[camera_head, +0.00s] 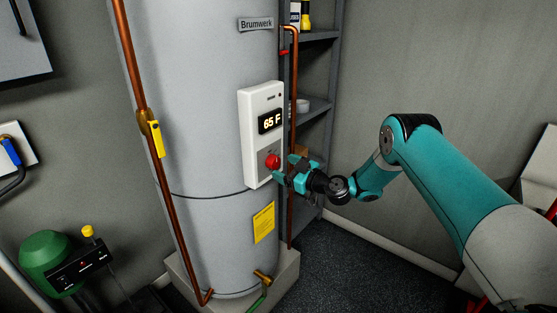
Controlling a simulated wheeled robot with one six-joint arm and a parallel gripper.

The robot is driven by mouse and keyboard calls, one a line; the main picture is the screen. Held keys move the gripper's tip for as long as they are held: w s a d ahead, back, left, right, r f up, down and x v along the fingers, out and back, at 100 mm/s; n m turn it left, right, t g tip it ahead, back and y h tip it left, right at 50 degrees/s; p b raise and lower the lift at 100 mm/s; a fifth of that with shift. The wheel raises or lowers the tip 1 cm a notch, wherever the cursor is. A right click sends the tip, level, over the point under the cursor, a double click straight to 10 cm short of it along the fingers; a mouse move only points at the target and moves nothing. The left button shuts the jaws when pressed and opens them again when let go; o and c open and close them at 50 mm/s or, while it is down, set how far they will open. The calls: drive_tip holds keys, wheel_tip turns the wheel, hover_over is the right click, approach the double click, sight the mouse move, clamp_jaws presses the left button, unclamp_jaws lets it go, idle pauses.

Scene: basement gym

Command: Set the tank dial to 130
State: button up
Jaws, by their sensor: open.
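The grey tank (200,120) stands upright at the centre left, with a "Brumwerk" plate near its top. A white control box (253,103) is on its front. The box's display (270,121) reads 65 F. The red dial (272,161) is on the lower part of the box. My gripper (281,174) is open at the right side of the dial, its fingers pointing left toward it. I cannot tell whether the fingers touch the dial or are around it. Marks around the dial are too small to read.
A copper pipe with a yellow-handled valve (156,139) runs down the tank's left side. Another copper pipe (293,130) runs close behind my gripper. A grey shelf (318,60) stands behind the tank. A green machine (45,251) is at the lower left. Dark floor (350,265) lies open below my arm.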

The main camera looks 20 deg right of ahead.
sight(273, 162)
drive_tip(key=shift+x, duration=1.45)
drive_tip(key=c, duration=0.9)
drive_tip(key=shift+a, duration=0.1)
